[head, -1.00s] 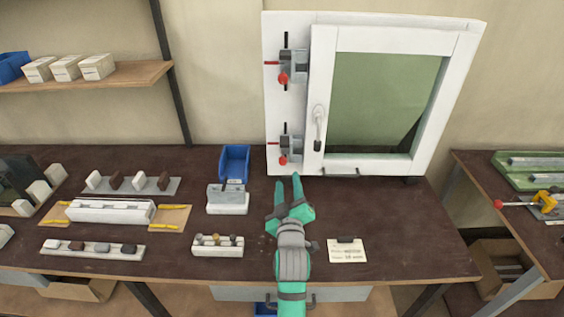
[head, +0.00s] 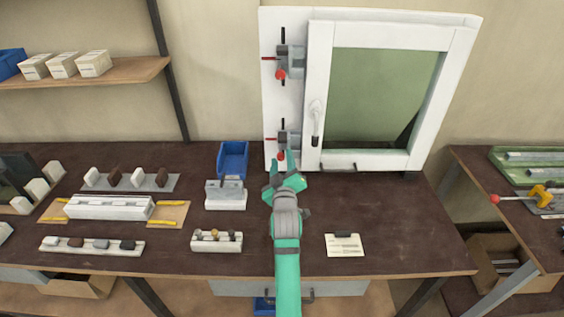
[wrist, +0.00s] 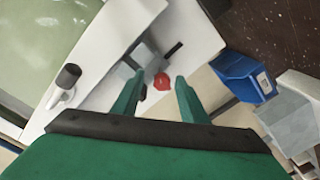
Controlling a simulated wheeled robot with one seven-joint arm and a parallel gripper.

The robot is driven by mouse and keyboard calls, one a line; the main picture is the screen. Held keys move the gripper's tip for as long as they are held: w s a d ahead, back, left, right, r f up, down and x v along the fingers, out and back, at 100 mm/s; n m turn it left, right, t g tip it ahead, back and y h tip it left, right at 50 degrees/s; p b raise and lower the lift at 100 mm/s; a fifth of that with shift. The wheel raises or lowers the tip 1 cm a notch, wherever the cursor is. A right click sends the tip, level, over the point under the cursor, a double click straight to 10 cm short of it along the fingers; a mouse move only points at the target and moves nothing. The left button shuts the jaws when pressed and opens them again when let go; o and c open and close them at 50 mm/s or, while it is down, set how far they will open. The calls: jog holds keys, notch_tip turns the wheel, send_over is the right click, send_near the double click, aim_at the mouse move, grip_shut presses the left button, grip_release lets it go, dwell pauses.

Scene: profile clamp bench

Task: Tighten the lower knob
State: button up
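A white frame unit (head: 285,100) stands at the back of the bench with two grey clamps on its left post. The lower clamp (head: 289,138) carries a red lower knob (head: 282,156); the knob also shows in the wrist view (wrist: 161,81). The upper clamp has a red upper knob (head: 281,74). My gripper (head: 283,164) is just below and in front of the lower clamp. In the wrist view my gripper (wrist: 158,86) is open, with the lower knob seen between its two green fingers. I cannot tell whether a finger touches it.
A white window handle (head: 316,122) is right of the clamps. A blue bin (head: 234,159) and a grey-white block (head: 226,196) stand left of my gripper. A labelled card (head: 345,246) lies on the right. The bench (head: 400,225) is clear around the card.

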grip_shut()
jog(key=shift+d, duration=0.2)
jog(key=shift+a, duration=0.35)
jog(key=shift+s+a, duration=0.1)
jog(key=shift+a+m, duration=0.1)
jog(key=shift+m, duration=0.4)
jog(key=m, duration=0.5)
jog(key=shift+r+m, duration=0.1)
jog(key=shift+m, duration=0.2)
jog(key=m, duration=0.6)
jog(key=shift+m+t, duration=0.3)
